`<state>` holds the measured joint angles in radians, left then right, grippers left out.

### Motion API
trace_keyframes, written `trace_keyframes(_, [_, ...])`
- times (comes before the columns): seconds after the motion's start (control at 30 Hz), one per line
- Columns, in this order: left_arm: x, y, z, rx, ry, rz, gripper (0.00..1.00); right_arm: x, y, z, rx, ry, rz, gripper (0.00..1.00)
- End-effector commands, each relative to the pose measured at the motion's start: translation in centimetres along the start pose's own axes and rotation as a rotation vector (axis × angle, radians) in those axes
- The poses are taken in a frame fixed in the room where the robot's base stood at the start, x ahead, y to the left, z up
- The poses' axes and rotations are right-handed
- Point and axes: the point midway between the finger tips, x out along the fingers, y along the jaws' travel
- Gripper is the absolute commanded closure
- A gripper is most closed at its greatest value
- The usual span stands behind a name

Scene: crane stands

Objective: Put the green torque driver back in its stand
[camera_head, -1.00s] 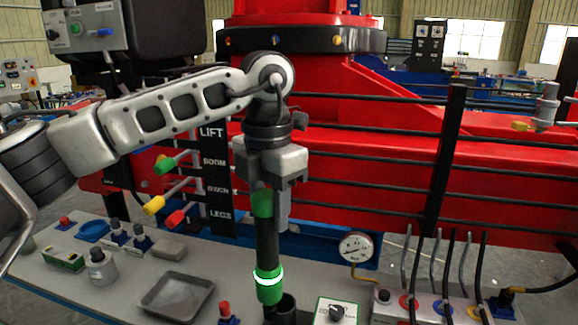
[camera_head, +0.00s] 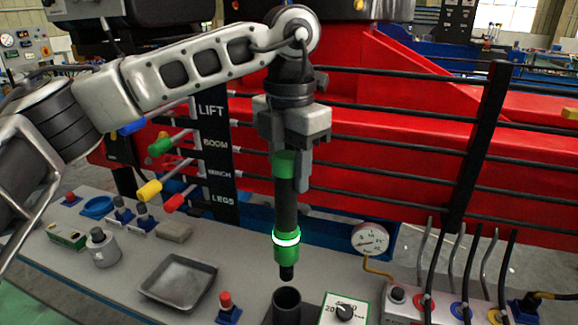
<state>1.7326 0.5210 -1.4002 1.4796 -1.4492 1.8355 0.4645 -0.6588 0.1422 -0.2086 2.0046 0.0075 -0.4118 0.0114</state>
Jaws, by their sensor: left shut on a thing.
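My left gripper (camera_head: 293,160) is shut on the green torque driver (camera_head: 287,205) near its upper end. The driver hangs upright, black with a green collar on top, a green lower section with a bright white ring, and a black tip. The stand (camera_head: 287,303), a dark round cup, is on the bench directly below the tip in the camera_head view. A small gap shows between tip and cup rim; its depth is hard to judge. My right gripper is not in view.
A grey tray (camera_head: 178,281) and a red button on a blue base (camera_head: 228,308) lie left of the stand. A dial plate (camera_head: 345,310), a gauge (camera_head: 370,239) and hoses are to its right. Levers (camera_head: 163,146) stand behind, at left.

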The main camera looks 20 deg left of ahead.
Motion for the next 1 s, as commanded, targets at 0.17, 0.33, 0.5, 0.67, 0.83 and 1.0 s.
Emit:
trace_keyframes(0.17, [0.8,0.0,0.0,0.0,-0.004,-0.001,1.0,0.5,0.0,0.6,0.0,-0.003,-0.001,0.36])
trace_keyframes(0.33, [2.1,0.0,0.0,0.0,-0.004,-0.001,1.0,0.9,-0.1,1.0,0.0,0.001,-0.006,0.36])
trace_keyframes(0.5, [3.6,0.0,0.0,0.0,-0.005,-0.001,1.0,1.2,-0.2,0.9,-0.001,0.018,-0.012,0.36])
trace_keyframes(0.67, [4.8,0.0,0.0,0.0,-0.006,0.0,1.0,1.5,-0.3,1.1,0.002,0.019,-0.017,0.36])
trace_keyframes(0.83, [5.5,0.0,0.0,0.0,-0.005,0.0,1.0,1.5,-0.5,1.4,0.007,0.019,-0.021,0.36])
trace_keyframes(1.0, [5.6,0.0,0.1,0.0,-0.006,0.0,1.0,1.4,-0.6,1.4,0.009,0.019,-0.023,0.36])
